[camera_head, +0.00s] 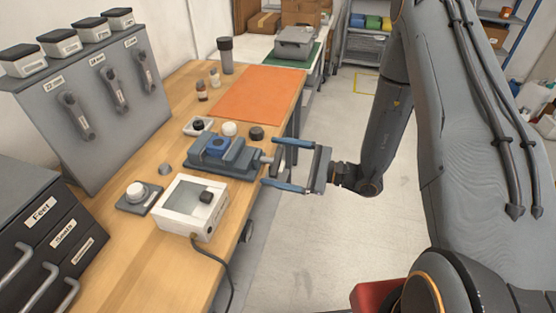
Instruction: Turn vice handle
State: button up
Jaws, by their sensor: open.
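The vice handle (268,160) is a small metal end sticking out on the right side of the vice, over the bench edge. My gripper (272,163) comes from the right with its two blue fingers spread apart. The fingertips lie above and below the handle in the picture. Whether either finger touches the handle cannot be told. Nothing is seen held in the gripper.
An orange mat (259,95) covers the far bench.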

jog(key=c, duration=0.8)
jog(key=shift+d, duration=0.15)
jog(key=shift+c, duration=1.3)
jog(key=shift+m, duration=0.3)
jog(key=m, duration=0.3)
jog(key=shift+m+b, duration=0.4)
jog(key=m, duration=0.5)
jog(key=shift+w, duration=0.1)
jog(key=shift+m, duration=0.4)
